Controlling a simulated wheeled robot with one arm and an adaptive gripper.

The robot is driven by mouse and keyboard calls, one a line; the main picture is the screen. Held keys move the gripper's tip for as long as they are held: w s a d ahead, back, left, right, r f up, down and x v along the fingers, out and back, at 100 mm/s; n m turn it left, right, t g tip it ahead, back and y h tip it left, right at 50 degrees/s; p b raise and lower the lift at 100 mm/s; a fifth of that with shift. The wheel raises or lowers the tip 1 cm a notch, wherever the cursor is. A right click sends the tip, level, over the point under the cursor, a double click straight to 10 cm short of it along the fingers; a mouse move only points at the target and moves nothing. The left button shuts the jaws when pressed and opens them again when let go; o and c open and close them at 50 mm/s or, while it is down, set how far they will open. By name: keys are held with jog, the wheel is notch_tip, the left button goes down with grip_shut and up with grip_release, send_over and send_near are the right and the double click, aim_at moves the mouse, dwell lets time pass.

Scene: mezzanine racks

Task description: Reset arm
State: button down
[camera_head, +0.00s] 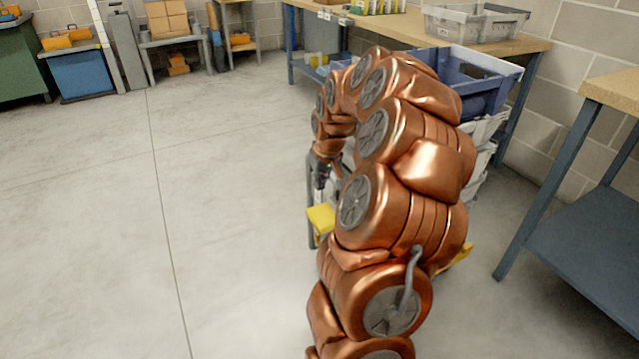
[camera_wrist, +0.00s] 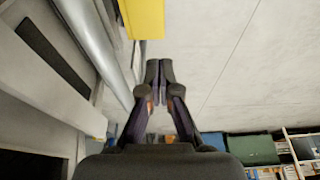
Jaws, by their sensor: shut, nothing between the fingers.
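My copper-coloured arm fills the middle of the head view, bent over at the top with its end pointing down. My gripper (camera_wrist: 159,75) shows in the wrist view with its dark fingertips together and nothing between them. In the head view the gripper (camera_head: 321,176) is small and partly hidden behind the arm. A yellow part (camera_head: 321,217) shows just below it, and a yellow block (camera_wrist: 146,18) shows beyond the fingertips at the top of the wrist view. I cannot tell whether they touch.
A blue crate (camera_head: 480,75) sits on stacked grey crates (camera_head: 484,130) right behind my arm. A workbench (camera_head: 515,45) stands behind, and another table (camera_head: 615,90) at the right. The concrete floor (camera_head: 230,150) at the left is clear.

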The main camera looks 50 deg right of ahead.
dwell(0.3)
jog(key=s+a+r+n+g+y+p, duration=0.1)
jog(key=s+a+r+p, duration=0.2)
jog(key=a+r+p, duration=0.65)
jog(key=s+a+r+n+g+p, duration=0.1)
jog(key=s+a+r+n+p, duration=0.15)
jog(key=a+r+p, duration=0.7)
jog(key=s+a+r+g+p, duration=0.1)
jog(key=s+a+r+p, duration=0.5)
jog(key=s+a+r, duration=0.2)
jog(key=s+a+r+g+p, duration=0.2)
jog(key=s+a+r+p, duration=0.5)
jog(key=s, duration=0.6)
notch_tip(320, 180, up, 3)
jog(key=shift+s+a+f, duration=0.2)
jog(key=shift+s+a, duration=0.1)
jog(key=shift+a, duration=0.8)
